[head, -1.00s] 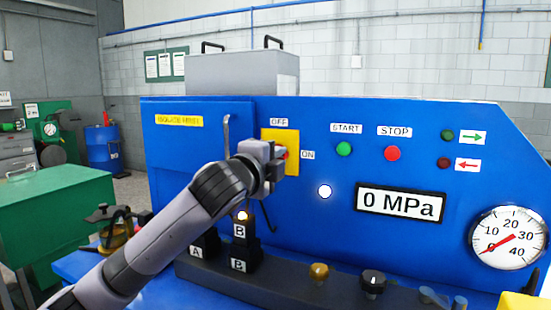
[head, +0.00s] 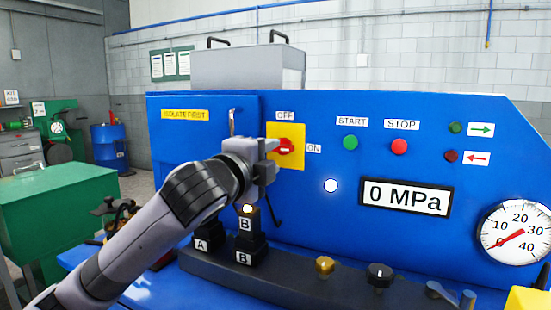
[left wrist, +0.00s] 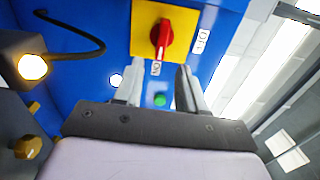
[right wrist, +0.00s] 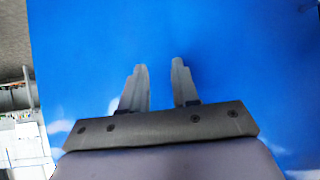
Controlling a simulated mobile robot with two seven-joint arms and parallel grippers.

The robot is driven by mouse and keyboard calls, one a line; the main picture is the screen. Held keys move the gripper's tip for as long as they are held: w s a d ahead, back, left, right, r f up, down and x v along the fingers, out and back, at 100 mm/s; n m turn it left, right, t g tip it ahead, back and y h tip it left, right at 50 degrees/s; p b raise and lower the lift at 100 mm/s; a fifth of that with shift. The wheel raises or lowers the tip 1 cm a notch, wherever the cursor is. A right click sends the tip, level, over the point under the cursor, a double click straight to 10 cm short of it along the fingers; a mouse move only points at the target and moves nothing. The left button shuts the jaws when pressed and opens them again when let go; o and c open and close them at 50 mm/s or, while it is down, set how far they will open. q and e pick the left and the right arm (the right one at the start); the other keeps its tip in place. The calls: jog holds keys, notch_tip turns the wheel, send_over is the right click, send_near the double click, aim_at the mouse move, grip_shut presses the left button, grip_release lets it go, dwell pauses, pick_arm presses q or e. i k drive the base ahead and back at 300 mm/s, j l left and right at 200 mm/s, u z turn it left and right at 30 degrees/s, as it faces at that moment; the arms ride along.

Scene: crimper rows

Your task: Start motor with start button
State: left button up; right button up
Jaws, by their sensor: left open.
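The green start button (head: 350,142) is on the blue panel under a START label; it also shows in the left wrist view (left wrist: 160,100), between my left fingers. The red stop button (head: 399,146) is to its right. The red rotary switch (head: 285,146) sits on a yellow plate between OFF and ON labels, its handle lying sideways toward ON. My left gripper (head: 270,158) is open and empty, just in front of and below the switch, left of the start button. My right gripper (right wrist: 158,85) is open and empty before a plain blue surface, and is not in the head view.
A white lit lamp (head: 331,185) and the 0 MPa display (head: 405,197) are below the buttons. A pressure gauge (head: 516,233) is at the right. Black blocks marked A and B (head: 243,240) and knobs (head: 325,266) stand on the front ledge.

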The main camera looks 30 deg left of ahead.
aim_at(350, 142)
jog(key=k+l, duration=0.1)
jog(key=k, duration=0.9)
